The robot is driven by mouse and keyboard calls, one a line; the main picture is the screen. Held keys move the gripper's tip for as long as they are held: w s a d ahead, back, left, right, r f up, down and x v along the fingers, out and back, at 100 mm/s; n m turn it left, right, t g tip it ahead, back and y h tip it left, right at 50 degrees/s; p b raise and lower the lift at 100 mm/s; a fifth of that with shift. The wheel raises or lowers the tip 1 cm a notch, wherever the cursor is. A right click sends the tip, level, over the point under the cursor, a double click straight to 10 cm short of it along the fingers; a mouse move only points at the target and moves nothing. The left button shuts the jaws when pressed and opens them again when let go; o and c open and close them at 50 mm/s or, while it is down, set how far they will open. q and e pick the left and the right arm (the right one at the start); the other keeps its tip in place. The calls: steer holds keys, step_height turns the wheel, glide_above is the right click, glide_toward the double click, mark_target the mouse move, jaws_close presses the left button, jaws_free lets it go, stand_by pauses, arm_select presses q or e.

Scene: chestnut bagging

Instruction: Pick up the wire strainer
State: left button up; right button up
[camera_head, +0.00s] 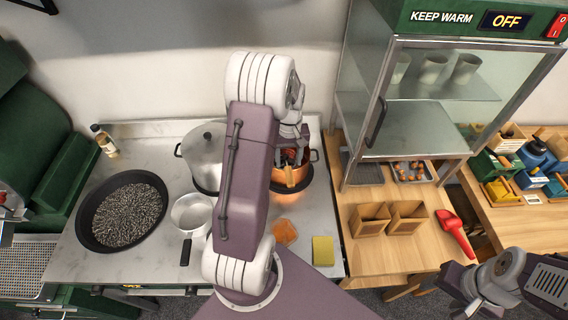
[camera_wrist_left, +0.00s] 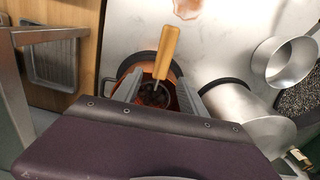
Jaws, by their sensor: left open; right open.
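The wire strainer's wooden handle (camera_head: 291,177) rises from a copper pot (camera_head: 303,192) on the steel counter. In the left wrist view the handle (camera_wrist_left: 166,52) leans out over the pot rim, and its metal shank drops into the pot. The mesh end is hidden inside. My left gripper (camera_head: 292,150) is above the pot, pointing down. In the left wrist view its two open fingers (camera_wrist_left: 157,90) stand on either side of the shank, with space at both sides. Of my right arm, only links show at the lower right; its fingertips do not show.
A lidded steel pot (camera_head: 204,150) stands beside the copper pot. A white saucepan (camera_head: 190,213) and a dark pan of dark pebbles (camera_head: 122,210) are further left. A yellow sponge (camera_head: 323,250) lies in front. A keep-warm cabinet (camera_head: 440,95) is on the right, above wooden boxes (camera_head: 406,218).

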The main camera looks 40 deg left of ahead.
mark_target(289, 169)
arm_select(q)
steer(key=f+p, duration=0.1)
steer(key=f, duration=0.2)
steer(key=shift+d+f, duration=0.2)
steer(key=shift+a+f, duration=0.1)
steer(key=shift+f, duration=0.1)
steer(key=shift+s+f, duration=0.1)
steer(key=shift+f, duration=0.15)
step_height(289, 169, down, 5)
steer(key=shift+s+r+p, duration=0.1)
steer(key=shift+r+p, duration=0.05)
steer(key=shift+p, duration=0.7)
jaws_close()
